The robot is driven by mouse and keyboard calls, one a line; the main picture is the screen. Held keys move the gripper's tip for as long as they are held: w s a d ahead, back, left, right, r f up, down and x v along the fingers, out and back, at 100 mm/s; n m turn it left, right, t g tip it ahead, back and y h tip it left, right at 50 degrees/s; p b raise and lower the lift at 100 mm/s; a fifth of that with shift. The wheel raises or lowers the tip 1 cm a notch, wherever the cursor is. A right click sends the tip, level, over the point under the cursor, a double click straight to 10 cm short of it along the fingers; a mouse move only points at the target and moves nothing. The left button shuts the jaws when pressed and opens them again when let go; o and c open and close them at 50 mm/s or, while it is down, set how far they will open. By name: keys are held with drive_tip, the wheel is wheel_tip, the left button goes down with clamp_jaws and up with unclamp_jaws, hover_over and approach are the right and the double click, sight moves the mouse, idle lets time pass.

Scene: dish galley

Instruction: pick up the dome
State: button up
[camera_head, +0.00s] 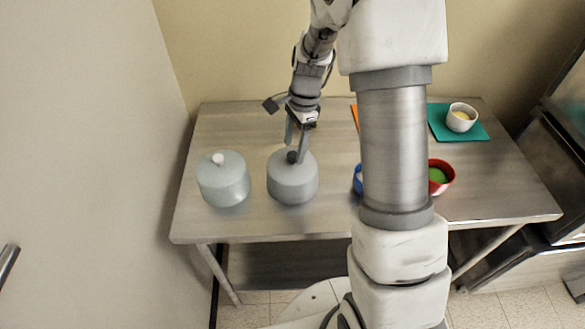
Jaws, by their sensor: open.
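Two lidded, dome-shaped things stand on the left half of the metal table (240,135). One is a pale blue-grey dome (223,184) with a white knob, at the left. The other is a grey dome (292,184) with a dark knob, to its right. My gripper (297,150) is open and points down at the top of the grey dome, its fingers around or just beside the dark knob. I cannot tell whether they touch the knob. The pale dome stands apart from my gripper.
A white cup (461,117) with yellow contents stands on a teal mat (437,124) at the back right. A red bowl (447,185) with green contents and a blue item (357,180) are partly hidden by my arm. A wall (110,140) is at the left.

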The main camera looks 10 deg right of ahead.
drive_tip(key=shift+a+f, duration=0.1)
drive_tip(key=shift+f, duration=0.65)
clamp_jaws()
idle(0.9)
